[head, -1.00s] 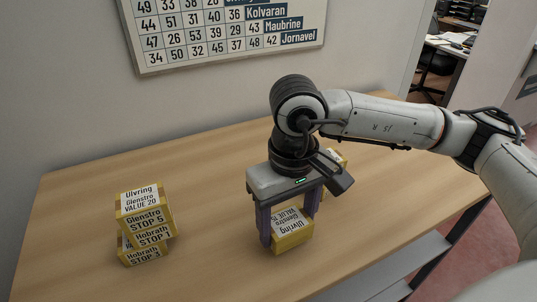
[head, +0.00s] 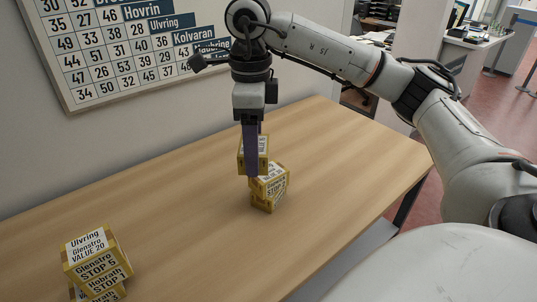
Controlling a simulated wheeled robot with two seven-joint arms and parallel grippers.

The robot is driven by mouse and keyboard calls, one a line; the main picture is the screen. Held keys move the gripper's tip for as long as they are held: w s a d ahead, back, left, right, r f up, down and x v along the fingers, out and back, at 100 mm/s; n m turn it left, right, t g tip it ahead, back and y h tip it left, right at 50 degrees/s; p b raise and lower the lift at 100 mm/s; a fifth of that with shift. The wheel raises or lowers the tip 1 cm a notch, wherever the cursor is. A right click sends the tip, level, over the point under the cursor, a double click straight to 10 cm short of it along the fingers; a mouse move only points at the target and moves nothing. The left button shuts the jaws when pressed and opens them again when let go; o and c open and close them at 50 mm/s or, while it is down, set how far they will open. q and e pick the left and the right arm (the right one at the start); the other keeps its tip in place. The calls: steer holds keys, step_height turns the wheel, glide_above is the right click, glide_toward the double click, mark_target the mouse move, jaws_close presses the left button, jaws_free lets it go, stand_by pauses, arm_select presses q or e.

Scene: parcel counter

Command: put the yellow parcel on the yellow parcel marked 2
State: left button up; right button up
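My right gripper (head: 252,172) comes down from above with its purple fingers seen edge-on. It is shut on a yellow parcel (head: 262,147) with a white label on top, held above the table. Just below and to the right of it is a stack of two yellow parcels: an upper one (head: 274,180) with a STOP label and a lower one (head: 264,204), turned differently. The held parcel and finger overlap the stack's left side in the picture; I cannot tell whether they touch. The number 2 is not readable on any parcel. My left gripper is out of view.
Another stack of yellow parcels (head: 95,262), its top one marked STOP 5, stands at the table's (head: 190,220) lower left. The table between the stacks is clear. A number board (head: 130,50) hangs on the wall behind.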

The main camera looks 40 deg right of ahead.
mark_target(268, 135)
steer(key=d+r+m, duration=0.1)
steer(key=m, duration=0.1)
steer(key=d+r+m, duration=0.1)
steer(key=m, duration=0.1)
steer(key=d+r+m, duration=0.1)
steer(key=m, duration=0.2)
steer(key=shift+w+d+r+p, duration=0.2)
steer(key=shift+w+r+p, duration=0.05)
steer(key=shift+r+p, duration=0.1)
steer(key=shift+d+r+m, duration=0.25)
steer(key=shift+m, duration=0.35)
steer(key=shift+d+r+m, duration=0.2)
steer(key=shift+m, duration=0.4)
steer(key=shift+d+f+m, duration=0.1)
steer(key=shift+f+m, duration=0.1)
steer(key=shift+m, duration=0.1)
step_height(268, 135, down, 5)
steer(key=b, duration=0.2)
steer(key=shift+r+b, duration=0.1)
steer(key=shift+b, duration=0.25)
steer(key=shift+f, duration=2.3)
